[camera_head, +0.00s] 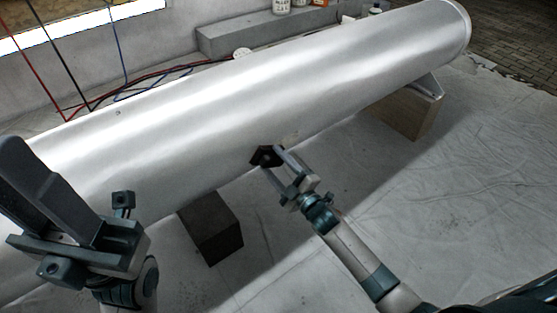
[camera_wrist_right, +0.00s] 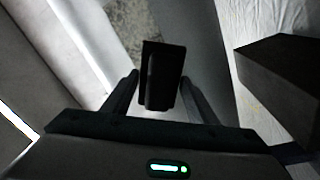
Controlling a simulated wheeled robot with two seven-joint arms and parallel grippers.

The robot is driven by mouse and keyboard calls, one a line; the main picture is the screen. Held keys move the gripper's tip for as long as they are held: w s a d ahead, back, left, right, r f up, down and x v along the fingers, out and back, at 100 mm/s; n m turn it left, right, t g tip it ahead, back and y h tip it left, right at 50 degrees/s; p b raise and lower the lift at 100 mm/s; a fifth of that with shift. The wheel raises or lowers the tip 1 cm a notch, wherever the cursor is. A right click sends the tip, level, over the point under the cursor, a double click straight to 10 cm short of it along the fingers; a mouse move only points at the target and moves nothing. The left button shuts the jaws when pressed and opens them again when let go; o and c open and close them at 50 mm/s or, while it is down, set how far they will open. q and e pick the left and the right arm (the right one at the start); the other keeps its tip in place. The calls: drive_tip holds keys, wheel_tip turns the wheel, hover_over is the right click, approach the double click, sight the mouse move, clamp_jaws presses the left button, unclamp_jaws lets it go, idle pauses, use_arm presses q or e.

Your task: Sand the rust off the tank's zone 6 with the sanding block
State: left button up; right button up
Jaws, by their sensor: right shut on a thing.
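The tank (camera_head: 220,110) is a long silver cylinder lying from lower left to upper right in the head view. My right gripper (camera_head: 272,158) is at its near lower side, shut on the dark sanding block (camera_head: 262,155). The block is at or very close to the tank; contact cannot be told. A small tan mark (camera_head: 290,138) shows on the tank beside it. In the right wrist view the block (camera_wrist_right: 163,75) sits between the fingers, with a mottled grey patch (camera_wrist_right: 124,25) beyond. No zone numbers are readable. My left gripper (camera_head: 50,190) is at lower left, its finger gap unclear.
A dark support block (camera_head: 211,228) stands under the tank at left, and a wooden one (camera_head: 405,115) at right. Creased sheeting (camera_head: 460,190) covers clear floor at right. Hoses (camera_head: 150,85) and a grey ledge (camera_head: 250,36) with containers lie behind the tank.

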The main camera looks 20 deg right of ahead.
drive_tip(key=shift+s+a+r, duration=0.1)
drive_tip(key=shift+a+r, duration=0.05)
drive_tip(key=shift+a, duration=0.1)
drive_tip(key=shift+s+d+p, duration=0.15)
drive_tip(key=shift+s+p, duration=0.15)
drive_tip(key=shift+s, duration=0.2)
drive_tip(key=shift+f+p+v, duration=0.2)
drive_tip(key=shift+p+v, duration=0.4)
drive_tip(key=shift+v, duration=1.8)
drive_tip(key=shift+w+d, duration=0.1)
drive_tip(key=shift+d, duration=0.05)
drive_tip(key=p+v, duration=0.1)
drive_tip(key=v, duration=0.2)
